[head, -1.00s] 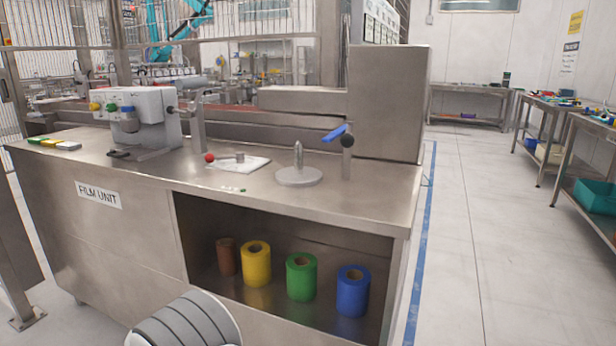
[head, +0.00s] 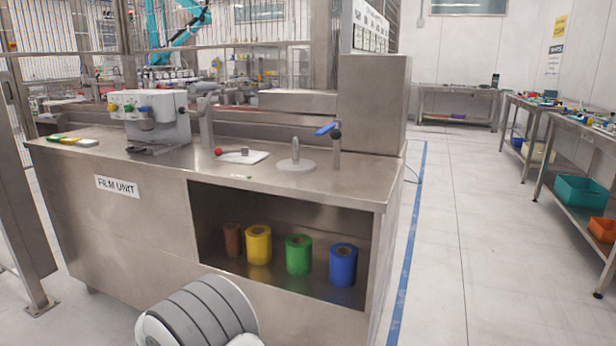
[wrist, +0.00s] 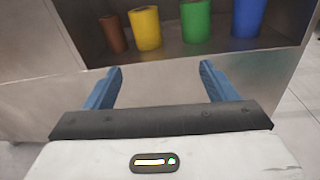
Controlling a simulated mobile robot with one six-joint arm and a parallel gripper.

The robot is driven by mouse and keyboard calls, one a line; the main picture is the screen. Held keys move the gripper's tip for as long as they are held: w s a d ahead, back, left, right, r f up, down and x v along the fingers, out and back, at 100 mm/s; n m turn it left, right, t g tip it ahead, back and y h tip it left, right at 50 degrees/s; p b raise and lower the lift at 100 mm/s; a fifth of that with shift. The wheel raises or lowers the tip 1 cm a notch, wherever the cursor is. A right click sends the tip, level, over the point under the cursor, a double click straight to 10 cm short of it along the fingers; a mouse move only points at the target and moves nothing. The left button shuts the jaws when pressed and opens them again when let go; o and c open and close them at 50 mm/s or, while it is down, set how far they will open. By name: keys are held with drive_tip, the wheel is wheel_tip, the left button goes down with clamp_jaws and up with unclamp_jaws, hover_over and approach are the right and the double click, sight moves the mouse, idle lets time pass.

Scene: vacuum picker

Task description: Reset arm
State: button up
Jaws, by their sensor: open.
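My gripper (wrist: 160,82) shows in the wrist view with its two blue fingers wide apart and nothing between them. It points toward the front of the film unit (head: 150,225), below the open shelf bay. The fingers look clear of the rolls. In the head view only a grey, ribbed part of my arm shows at the bottom; the fingers are out of sight there.
The bay holds a brown roll (head: 232,240), a yellow roll (head: 258,246), a green roll (head: 298,256) and a blue roll (head: 343,266). A grey machine (head: 155,118) and a blue-handled post (head: 336,150) stand on top. Open floor (head: 450,240) lies to the right.

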drive_tip(key=s+d+r+m+g+h+p, duration=0.1)
drive_tip(key=s+d+r+m+g+p, duration=0.1)
drive_tip(key=d+r+m+g+p, duration=0.45)
drive_tip(key=s+d+r+m+g+h+p, duration=0.1)
drive_tip(key=s+d+r+m+p, duration=0.15)
drive_tip(key=d+r, duration=0.75)
drive_tip(key=s+d+r+m+g+h+p, duration=0.1)
drive_tip(key=d+r+m+g+h+p, duration=0.25)
drive_tip(key=d, duration=0.95)
drive_tip(key=s+d+r+m+g+y+p, duration=0.1)
drive_tip(key=s+d+r+m+y+p, duration=0.4)
drive_tip(key=s+r+m+p, duration=0.2)
drive_tip(key=s+d+r+m+g+y+p, duration=0.1)
drive_tip(key=s+d+r+m+y+p, duration=0.4)
drive_tip(key=s+r+m, duration=0.6)
drive_tip(key=s+m+y+p, duration=0.1)
drive_tip(key=s+p, duration=0.1)
drive_tip(key=s, duration=0.2)
drive_tip(key=shift+g+p, duration=0.3)
